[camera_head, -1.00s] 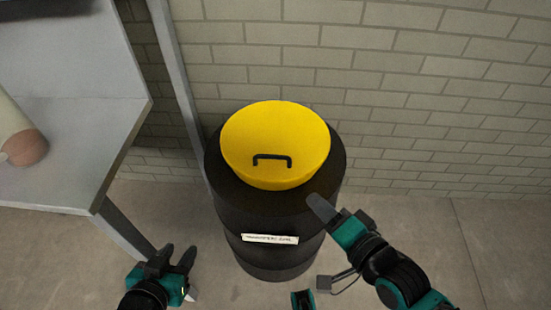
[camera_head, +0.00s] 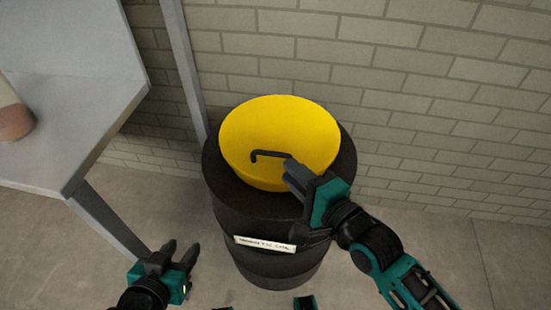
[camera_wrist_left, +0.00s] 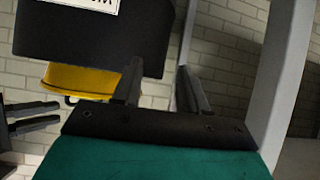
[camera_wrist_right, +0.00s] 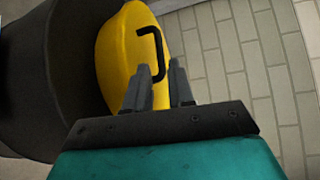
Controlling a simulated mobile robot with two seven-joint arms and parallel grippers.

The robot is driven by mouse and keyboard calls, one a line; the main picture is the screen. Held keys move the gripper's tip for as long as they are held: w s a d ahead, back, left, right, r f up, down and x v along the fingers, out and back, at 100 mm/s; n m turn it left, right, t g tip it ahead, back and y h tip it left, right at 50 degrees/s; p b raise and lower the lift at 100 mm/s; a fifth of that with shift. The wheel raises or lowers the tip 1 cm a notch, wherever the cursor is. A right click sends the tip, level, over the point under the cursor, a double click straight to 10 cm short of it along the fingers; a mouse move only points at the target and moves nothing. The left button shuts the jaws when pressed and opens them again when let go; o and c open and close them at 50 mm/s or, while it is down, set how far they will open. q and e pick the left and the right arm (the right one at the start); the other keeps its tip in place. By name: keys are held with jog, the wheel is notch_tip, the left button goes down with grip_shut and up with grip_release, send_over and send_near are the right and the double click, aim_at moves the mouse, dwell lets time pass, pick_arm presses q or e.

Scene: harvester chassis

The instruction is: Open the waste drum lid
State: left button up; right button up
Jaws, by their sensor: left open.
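The waste drum (camera_head: 235,205) is dark and stands upright by the wall. Its yellow lid (camera_head: 265,135) sits on top, with a black bar handle (camera_head: 268,153) that also shows in the right wrist view (camera_wrist_right: 151,34). My right gripper (camera_head: 292,172) is at the handle's right end and hides that end in the head view. In the right wrist view its fingers (camera_wrist_right: 159,72) stand on either side of one end of the handle, a narrow gap apart. I cannot tell whether they grip it. My left gripper (camera_head: 180,254) is open and empty, low at the drum's left.
A grey table (camera_head: 85,105) stands at the left, with its leg (camera_head: 110,225) near my left gripper. A grey post (camera_head: 183,65) rises behind the drum on the left. A brick wall (camera_head: 420,100) is close behind. Floor at the right is clear.

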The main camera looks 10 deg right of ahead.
aim_at(276, 168)
jog(key=b+x, duration=0.1)
jog(key=x, duration=0.5)
jog(key=shift+w+a, duration=0.1)
jog(key=shift+w, duration=0.2)
jog(key=shift+c, duration=0.4)
grip_shut()
